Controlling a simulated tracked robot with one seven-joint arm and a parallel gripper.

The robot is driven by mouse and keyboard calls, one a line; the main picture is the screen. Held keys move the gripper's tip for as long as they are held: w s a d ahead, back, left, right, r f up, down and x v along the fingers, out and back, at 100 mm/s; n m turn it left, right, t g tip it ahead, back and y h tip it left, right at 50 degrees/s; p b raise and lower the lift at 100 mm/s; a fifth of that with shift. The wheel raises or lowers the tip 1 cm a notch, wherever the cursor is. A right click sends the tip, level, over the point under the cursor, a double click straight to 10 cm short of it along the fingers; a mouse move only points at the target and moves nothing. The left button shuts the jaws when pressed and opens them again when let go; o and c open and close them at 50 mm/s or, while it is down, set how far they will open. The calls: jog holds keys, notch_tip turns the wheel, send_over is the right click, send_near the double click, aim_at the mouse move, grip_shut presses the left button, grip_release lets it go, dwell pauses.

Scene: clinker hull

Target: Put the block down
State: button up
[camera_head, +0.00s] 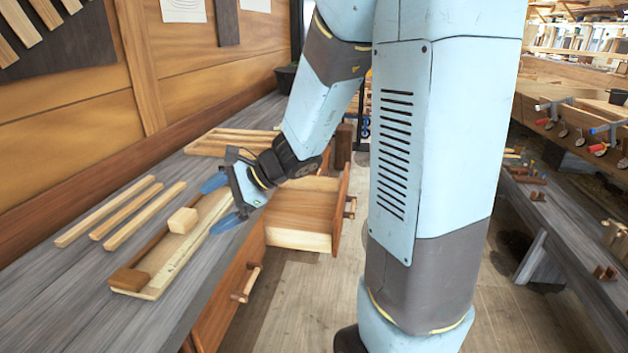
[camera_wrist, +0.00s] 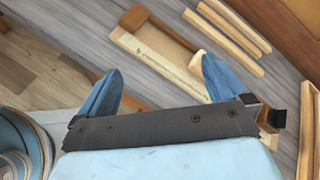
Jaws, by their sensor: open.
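A small pale wooden block (camera_head: 182,220) sits at a thin pale wooden tray (camera_head: 178,266) on the grey bench. It lies close to the handle of a brown mallet (camera_head: 129,279) in the tray; I cannot tell whether they touch. My gripper (camera_head: 221,202) is open, with its blue fingers spread over the tray's far end. The block is apart from the fingers, to their left. In the wrist view, the block (camera_wrist: 197,62) is partly hidden behind the right finger of my gripper (camera_wrist: 160,75). The tray (camera_wrist: 150,56) and mallet (camera_wrist: 134,18) show beyond the fingers.
Several wooden strips (camera_head: 144,216) lie left of the tray, and more strips (camera_head: 230,142) lie behind my gripper. An open drawer (camera_head: 300,220) juts out from the bench front, right of the gripper. The bench's near left part (camera_head: 60,295) is clear.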

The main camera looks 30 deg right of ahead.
jog(key=s+d+r+n+h, duration=0.5)
jog(key=s+d+n, duration=0.2)
jog(key=s, duration=0.1)
jog(key=s+d+r+n+t+h, duration=0.1)
jog(key=s+d+r+n+h, duration=0.4)
jog(key=s+d+n, duration=0.2)
jog(key=shift+s+d+r+n+h, duration=0.25)
jog(key=shift+s+r+n+h, duration=0.15)
jog(key=shift+s+n, duration=0.65)
jog(key=shift+s+m, duration=0.2)
jog(key=shift+m, duration=0.05)
jog(key=shift+c, duration=0.5)
